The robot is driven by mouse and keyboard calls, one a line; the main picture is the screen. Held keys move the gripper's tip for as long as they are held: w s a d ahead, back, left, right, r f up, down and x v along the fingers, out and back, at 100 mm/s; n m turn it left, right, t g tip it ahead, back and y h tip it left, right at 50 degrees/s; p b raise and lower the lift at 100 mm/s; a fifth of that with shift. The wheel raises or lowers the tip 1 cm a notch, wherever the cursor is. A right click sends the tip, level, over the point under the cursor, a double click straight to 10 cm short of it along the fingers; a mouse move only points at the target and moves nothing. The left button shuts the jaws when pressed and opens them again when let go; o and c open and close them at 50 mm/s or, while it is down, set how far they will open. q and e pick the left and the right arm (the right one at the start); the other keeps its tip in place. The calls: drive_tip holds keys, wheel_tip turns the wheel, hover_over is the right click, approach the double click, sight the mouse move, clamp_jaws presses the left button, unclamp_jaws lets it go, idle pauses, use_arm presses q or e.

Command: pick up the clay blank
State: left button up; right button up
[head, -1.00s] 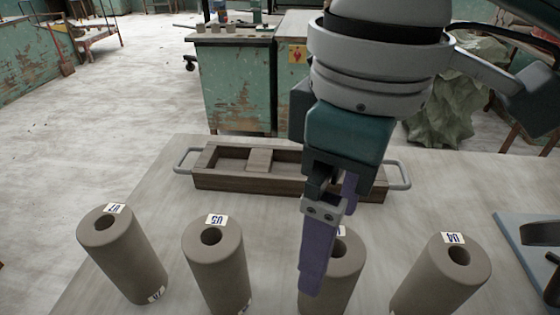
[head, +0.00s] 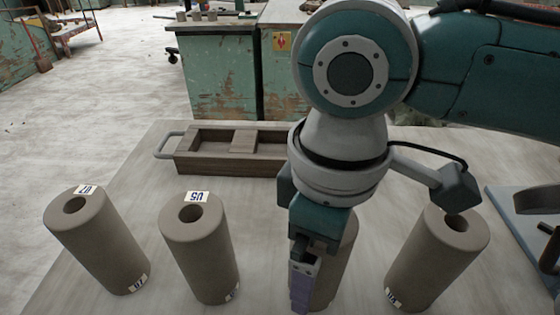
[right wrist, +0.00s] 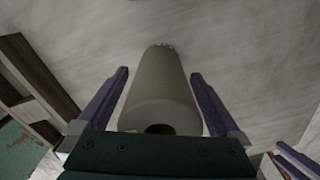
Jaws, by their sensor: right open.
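Several grey clay blanks, upright cylinders with a hole in the top, stand in a row on the table: one labelled U7 (head: 98,240), one labelled U5 (head: 199,250), one behind my right gripper (head: 341,262), and one at the right (head: 437,258) labelled U4 low down. My right gripper (head: 302,280) points down at the third blank and hides much of it, including its top and label. In the right wrist view, the open fingers lie on either side of this blank (right wrist: 160,95), with gaps at both sides.
A wooden tray (head: 192,163) with metal handles and a divider lies behind the blanks, partly hidden by my right arm. A blue-grey board (head: 510,222) with a dark fixture is at the right edge. Bare table lies between the blanks.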

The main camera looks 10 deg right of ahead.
clamp_jaws()
idle(0.8)
